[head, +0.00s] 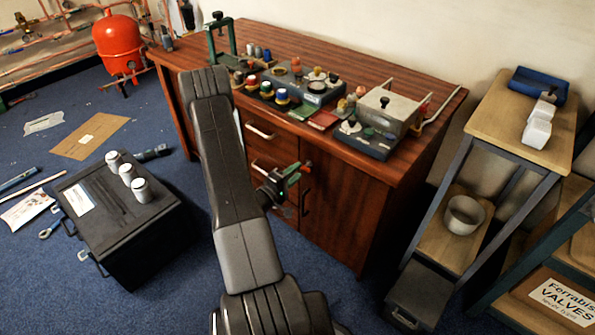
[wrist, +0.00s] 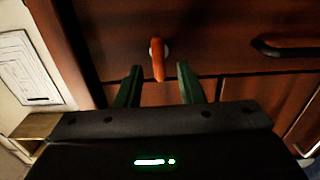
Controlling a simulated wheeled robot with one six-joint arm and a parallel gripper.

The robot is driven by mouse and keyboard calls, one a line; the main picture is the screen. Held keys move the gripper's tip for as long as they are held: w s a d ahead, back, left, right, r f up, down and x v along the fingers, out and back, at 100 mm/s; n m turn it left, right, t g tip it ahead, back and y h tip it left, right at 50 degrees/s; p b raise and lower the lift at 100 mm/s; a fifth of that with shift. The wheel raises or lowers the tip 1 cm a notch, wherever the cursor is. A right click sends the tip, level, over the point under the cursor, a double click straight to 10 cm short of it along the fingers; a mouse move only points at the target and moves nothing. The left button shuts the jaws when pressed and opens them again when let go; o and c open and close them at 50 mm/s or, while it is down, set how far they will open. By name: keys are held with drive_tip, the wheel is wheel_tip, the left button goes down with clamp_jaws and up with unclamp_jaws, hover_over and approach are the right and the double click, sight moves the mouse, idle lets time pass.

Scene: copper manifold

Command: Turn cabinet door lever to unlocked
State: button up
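The lever (wrist: 157,60) is a small orange-red handle on a pale round mount on the brown wooden cabinet front. In the wrist view it points down the picture. A small reddish bit at the cabinet front (head: 307,167) in the head view appears to be the same lever. My gripper (wrist: 159,67) has two dark green fingers, open, with the lever's free end showing between them. I cannot tell whether either finger touches it. In the head view my gripper (head: 295,174) is close to the cabinet door (head: 345,205), partly behind my arm.
A dark bar handle (wrist: 285,47) is on the cabinet front, right of the lever. The desk top (head: 350,62) carries several jars and boxes. A black case (head: 100,240) with several white canisters lies at left. A wooden shelf stand (head: 490,115) stands at right.

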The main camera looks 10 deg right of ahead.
drive_tip(key=v, duration=1.2)
drive_tip(key=shift+p, duration=0.45)
drive_tip(key=b+x, duration=0.1)
drive_tip(key=x, duration=1.2)
drive_tip(key=shift+w+d, duration=0.25)
